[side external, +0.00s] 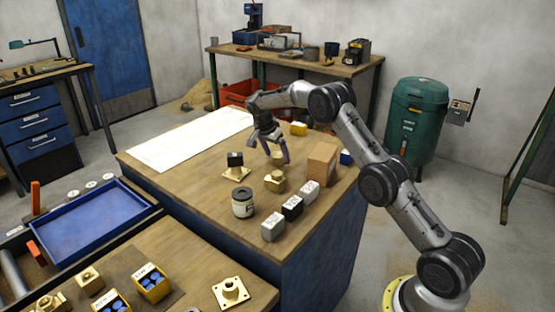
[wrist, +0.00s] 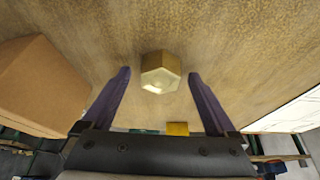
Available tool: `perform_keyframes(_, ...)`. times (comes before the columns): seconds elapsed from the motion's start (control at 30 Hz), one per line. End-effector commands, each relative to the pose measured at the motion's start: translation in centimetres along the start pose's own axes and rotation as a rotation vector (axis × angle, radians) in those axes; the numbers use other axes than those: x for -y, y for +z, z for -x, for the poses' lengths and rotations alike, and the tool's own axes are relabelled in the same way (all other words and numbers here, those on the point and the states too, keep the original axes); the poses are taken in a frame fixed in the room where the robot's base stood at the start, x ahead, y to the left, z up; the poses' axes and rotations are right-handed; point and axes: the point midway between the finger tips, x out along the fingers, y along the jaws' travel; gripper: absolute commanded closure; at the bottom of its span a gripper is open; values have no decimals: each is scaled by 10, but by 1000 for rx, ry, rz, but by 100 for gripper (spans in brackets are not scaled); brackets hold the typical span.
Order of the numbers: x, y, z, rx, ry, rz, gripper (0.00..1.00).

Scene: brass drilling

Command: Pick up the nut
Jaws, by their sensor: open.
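A brass hexagonal nut (wrist: 160,72) sits on the wooden tabletop in the wrist view, centred between my two fingers. In the side view a brass piece that looks like this nut (side external: 277,157) shows at my fingertips, partly hidden by them. My gripper (side external: 270,150) is open and points down over the table. In the wrist view my gripper (wrist: 159,75) has its two purple fingers on either side of the nut, with a gap on each side.
Another brass piece (side external: 275,181) stands just in front of my gripper. A black-topped brass part (side external: 235,167) is left of it, a jar (side external: 242,203) in front. A cardboard box (side external: 321,164) stands close right. A yellow block (side external: 299,129) is behind. White paper (side external: 190,140) covers the back left.

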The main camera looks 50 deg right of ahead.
Motion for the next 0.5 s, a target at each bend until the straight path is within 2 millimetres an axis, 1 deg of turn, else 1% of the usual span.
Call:
perform_keyframes(0.27,0,0,-2,-1,-2,0,7)
perform_keyframes(0.3,0,0,-2,-1,-2,0,15)
perform_keyframes(0.37,0,0,-2,-1,-2,0,26)
perform_keyframes(0.5,0,0,-2,-1,-2,0,51)
